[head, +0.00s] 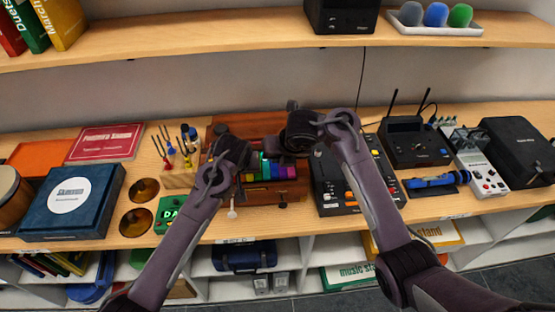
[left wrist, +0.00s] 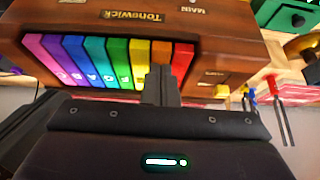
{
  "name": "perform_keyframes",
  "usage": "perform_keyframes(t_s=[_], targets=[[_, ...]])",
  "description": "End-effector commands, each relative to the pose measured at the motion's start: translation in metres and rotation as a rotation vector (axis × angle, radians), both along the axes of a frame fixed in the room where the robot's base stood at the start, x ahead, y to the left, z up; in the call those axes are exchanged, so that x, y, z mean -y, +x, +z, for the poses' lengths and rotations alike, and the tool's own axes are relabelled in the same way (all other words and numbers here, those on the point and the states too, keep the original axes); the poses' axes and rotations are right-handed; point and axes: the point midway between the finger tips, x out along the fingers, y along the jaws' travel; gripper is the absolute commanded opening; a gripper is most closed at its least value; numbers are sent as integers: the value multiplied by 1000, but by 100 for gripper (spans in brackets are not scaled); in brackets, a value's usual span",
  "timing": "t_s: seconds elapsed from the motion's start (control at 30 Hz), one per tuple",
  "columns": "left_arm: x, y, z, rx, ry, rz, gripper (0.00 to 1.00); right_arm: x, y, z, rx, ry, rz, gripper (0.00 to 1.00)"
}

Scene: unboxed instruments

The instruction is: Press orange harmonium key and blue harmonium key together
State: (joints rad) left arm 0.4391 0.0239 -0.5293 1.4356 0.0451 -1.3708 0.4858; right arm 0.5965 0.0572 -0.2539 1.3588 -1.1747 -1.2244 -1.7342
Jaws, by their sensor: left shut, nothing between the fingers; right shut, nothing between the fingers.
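The wooden harmonium (head: 282,191) stands on the shelf in the middle of the head view, with a row of rainbow keys along its front. In the left wrist view the orange key (left wrist: 159,52) lies near the right end of the row, between yellow and red. The blue key (left wrist: 83,55) is further left, between purple and teal. My left gripper (left wrist: 160,78) is shut and empty, its tips at the orange key; I cannot tell whether they touch it. My right gripper (head: 286,156) is shut and empty over the harmonium, near the keys. The arms hide part of the instrument.
A black mixer (head: 336,190) stands close to the harmonium's right. A green box (head: 167,214) and a wooden stand of tools (head: 180,177) are close to its left. A dark blue box (head: 72,204) is further left. An upper shelf (head: 205,35) runs behind.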

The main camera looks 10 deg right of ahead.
Motion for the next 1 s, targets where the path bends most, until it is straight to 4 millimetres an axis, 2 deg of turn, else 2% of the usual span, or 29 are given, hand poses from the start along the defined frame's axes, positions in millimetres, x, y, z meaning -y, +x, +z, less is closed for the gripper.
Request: perform_keyframes(t_s=[0.23,0.7,1.0], targets=[[0,0,3,1,0,0,0,0,0,0,0,0,0,0],[0,0,46,1,0,0,0,0,0,0,0,0,0,0],[0,0,50,0,0,0,0,0,0,0,0,0,0,0]])
